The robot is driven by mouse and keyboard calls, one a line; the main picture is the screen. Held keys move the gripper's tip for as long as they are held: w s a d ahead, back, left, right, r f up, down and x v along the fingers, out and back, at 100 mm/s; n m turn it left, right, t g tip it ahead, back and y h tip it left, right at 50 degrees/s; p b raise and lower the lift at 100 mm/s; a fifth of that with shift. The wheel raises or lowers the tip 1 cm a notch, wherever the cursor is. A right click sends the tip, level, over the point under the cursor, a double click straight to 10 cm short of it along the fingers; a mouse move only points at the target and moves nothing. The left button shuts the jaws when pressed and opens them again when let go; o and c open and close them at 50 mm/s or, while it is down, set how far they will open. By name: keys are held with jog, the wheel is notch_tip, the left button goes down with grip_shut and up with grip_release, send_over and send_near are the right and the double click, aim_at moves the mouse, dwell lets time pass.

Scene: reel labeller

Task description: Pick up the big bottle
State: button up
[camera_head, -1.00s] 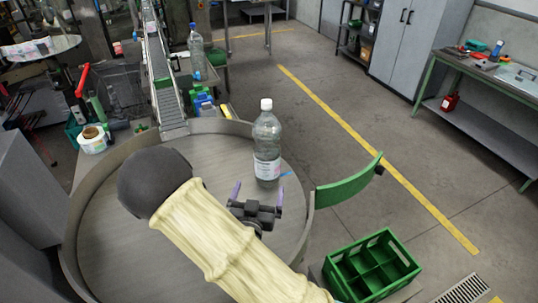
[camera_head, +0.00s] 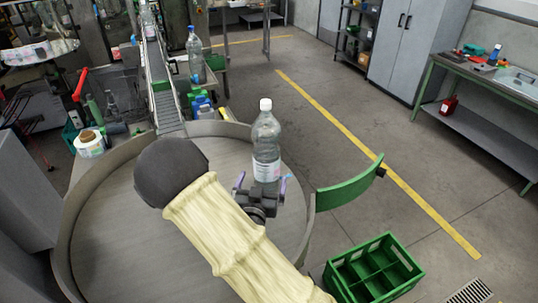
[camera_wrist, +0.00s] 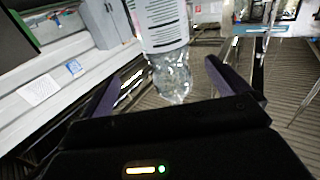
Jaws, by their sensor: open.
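The big bottle (camera_head: 266,143) is clear plastic with a white cap and a white label. It stands upright near the right edge of the round grey table (camera_head: 120,235). My gripper (camera_head: 262,184) is open, low and just in front of the bottle, with one finger toward each side of it. In the wrist view the bottle (camera_wrist: 170,72) shows between and beyond the two purple fingertips, label at the top of the picture. I cannot tell whether the fingers reach around it.
A raised rim (camera_head: 75,200) borders the table. A green crate (camera_head: 374,268) sits at the lower right, and a green curved bar (camera_head: 347,187) is right of the table. Another bottle (camera_head: 195,55) stands behind, beside a conveyor (camera_head: 160,85). The left table surface is clear.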

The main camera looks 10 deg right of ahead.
aim_at(266, 162)
jog(key=p+x, duration=0.1)
jog(key=x, duration=0.6)
jog(key=shift+w+a+p, duration=0.1)
jog(key=shift+w+p, duration=0.1)
jog(key=shift+p, duration=0.2)
jog(key=shift+w+r+p, duration=0.15)
jog(key=shift+w+p, duration=0.15)
jog(key=shift+w, duration=0.05)
jog(key=p+x, duration=0.1)
jog(key=x, duration=0.3)
jog(key=shift+w+p, duration=0.3)
jog(key=shift+w, duration=0.05)
jog(key=shift+s, duration=0.1)
jog(key=shift+c, duration=0.4)
jog(key=c, duration=1.8)
jog(key=shift+r, duration=0.2)
jog(key=shift+c, duration=0.6)
